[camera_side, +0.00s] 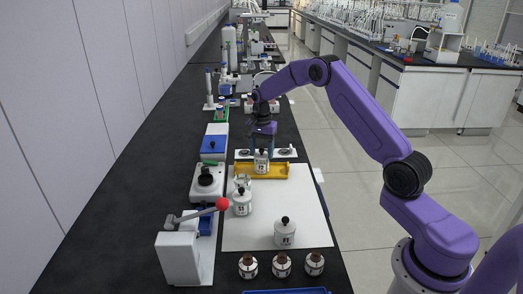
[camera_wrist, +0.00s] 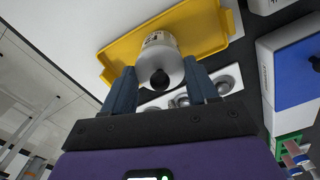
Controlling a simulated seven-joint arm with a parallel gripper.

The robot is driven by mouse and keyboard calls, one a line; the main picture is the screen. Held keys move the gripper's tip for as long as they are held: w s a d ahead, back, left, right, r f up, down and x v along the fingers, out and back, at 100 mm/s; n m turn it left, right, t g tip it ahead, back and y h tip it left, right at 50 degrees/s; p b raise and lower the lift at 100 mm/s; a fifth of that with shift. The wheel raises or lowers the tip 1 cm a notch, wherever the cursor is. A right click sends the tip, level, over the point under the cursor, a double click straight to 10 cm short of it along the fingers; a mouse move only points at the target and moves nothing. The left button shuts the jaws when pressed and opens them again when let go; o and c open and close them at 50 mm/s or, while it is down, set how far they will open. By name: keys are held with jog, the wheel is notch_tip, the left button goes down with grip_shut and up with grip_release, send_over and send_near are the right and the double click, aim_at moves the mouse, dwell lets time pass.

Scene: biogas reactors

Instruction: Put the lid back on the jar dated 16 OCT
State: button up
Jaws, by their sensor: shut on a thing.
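My gripper (camera_side: 262,140) points down over the yellow tray (camera_side: 281,171). Its blue fingers, also in the wrist view (camera_wrist: 160,88), close on both sides of a white jar with a black-knobbed lid (camera_wrist: 160,55). In the side view this jar (camera_side: 261,164) is upright at the tray; I cannot tell whether it is lifted, or whether the fingers press the lid or the body. A similar lidded jar (camera_side: 242,204) stands at the white mat's left edge, and another (camera_side: 285,236) near its front. A pale jar (camera_side: 242,181), seemingly without a knob, stands behind the former. The dates are unreadable.
The white mat (camera_side: 275,205) is largely clear in its middle and right. A lever device with a red ball (camera_side: 180,255) stands front left. A white plate with round fittings (camera_side: 286,153) lies behind the tray.

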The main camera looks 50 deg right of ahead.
jog(key=o, duration=1.3)
jog(key=shift+r, duration=0.15)
jog(key=shift+r, duration=3.35)
grip_shut()
jog(key=shift+f, duration=2.15)
